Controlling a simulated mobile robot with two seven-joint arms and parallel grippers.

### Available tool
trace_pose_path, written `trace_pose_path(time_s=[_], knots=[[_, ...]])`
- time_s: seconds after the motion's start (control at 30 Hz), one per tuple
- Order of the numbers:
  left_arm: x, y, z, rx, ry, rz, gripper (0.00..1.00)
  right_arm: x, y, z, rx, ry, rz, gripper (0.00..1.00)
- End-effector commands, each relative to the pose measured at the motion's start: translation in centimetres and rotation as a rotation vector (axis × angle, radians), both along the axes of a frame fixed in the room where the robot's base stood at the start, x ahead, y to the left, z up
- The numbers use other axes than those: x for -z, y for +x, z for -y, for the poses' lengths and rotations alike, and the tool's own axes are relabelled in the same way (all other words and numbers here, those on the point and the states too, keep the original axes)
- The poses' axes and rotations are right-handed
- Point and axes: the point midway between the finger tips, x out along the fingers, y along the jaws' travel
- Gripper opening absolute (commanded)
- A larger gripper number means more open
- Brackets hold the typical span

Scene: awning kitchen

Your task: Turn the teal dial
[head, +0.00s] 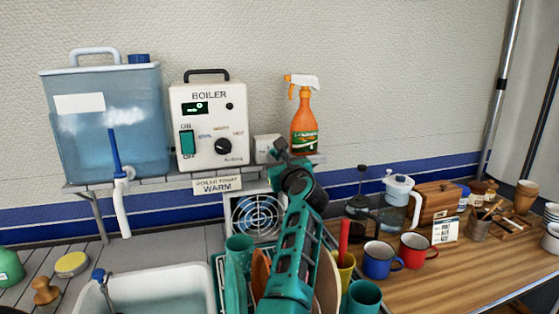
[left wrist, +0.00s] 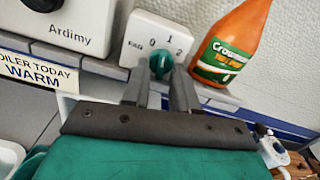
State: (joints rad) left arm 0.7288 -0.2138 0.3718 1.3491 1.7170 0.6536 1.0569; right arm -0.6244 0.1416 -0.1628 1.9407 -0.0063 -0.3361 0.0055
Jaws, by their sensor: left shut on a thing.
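The teal dial (left wrist: 160,64) is on the front of a small white box marked FAN with the numbers 0, 1 and 2. My left gripper (left wrist: 160,72) is shut on it, one dark finger on each side. The fingers partly cover the dial, and I cannot tell which number it points to. In the head view the white fan box (head: 265,146) stands on the shelf right of the boiler, and my left gripper (head: 281,153) is at its front, hiding the dial. My right gripper is not in view.
The white boiler (head: 205,120) stands left of the fan box, and an orange spray bottle (head: 304,125) stands close on its right. A round fan grille (head: 257,216) is below the shelf. A dish rack with cups and plates lies under my arm; mugs stand on the right counter.

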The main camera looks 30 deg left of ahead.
Motion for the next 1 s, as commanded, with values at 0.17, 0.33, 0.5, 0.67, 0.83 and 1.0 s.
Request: trace_pose_path(time_s=[0.17,0.33,0.5,0.67,0.83,1.0], knots=[[0.18,-0.04,0.04,0.0,0.059,-0.076,0.0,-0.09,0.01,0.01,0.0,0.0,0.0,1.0],[0.2,-0.06,0.03,0.001,0.095,-0.117,0.0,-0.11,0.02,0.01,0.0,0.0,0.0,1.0],[0.22,-0.07,0.02,0.001,0.111,-0.136,0.0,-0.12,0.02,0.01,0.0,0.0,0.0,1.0],[0.23,-0.08,0.01,0.001,0.115,-0.141,0.0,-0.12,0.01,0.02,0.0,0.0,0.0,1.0],[0.24,-0.07,0.01,0.001,0.114,-0.141,0.0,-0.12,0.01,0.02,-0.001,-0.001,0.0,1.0],[0.22,-0.08,0.0,0.0,0.114,-0.14,0.34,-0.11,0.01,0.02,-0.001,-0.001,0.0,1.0]])
